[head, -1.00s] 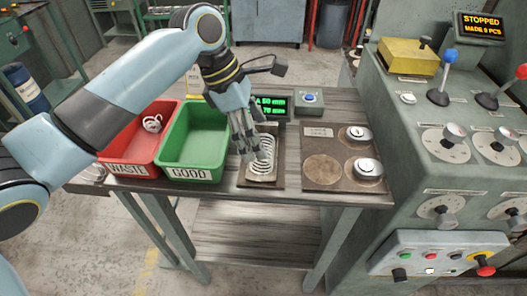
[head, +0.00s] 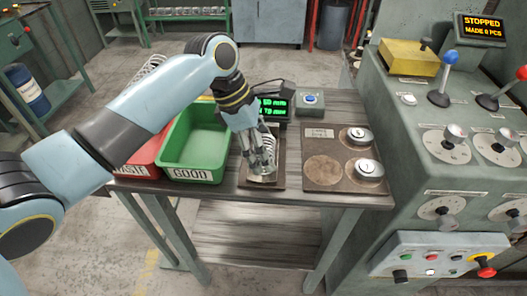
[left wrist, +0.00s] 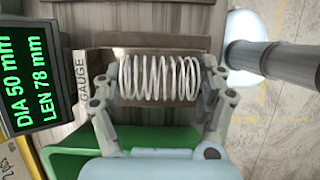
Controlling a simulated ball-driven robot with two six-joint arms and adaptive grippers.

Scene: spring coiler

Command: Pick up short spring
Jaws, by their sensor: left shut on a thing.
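A white coil spring (left wrist: 160,78) lies across the space between the two fingers of my left gripper (head: 264,165). In the left wrist view the gripper (left wrist: 160,85) is shut on the spring, with a finger at each end. The spring is over the brown gauge plate (head: 261,181), and I cannot tell whether it still touches it. In the head view the fingers hide part of the spring (head: 270,143). The gauge display (left wrist: 22,80) reads DIA 50 mm, LEN 78 mm. My right gripper is not in view.
The green GOOD bin (head: 193,142) stands left of the gauge and looks empty. The red WASTE bin (head: 133,170) is partly behind my arm. A plate with two metal weights (head: 369,169) lies to the right. Another white coil (head: 149,70) shows behind my arm.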

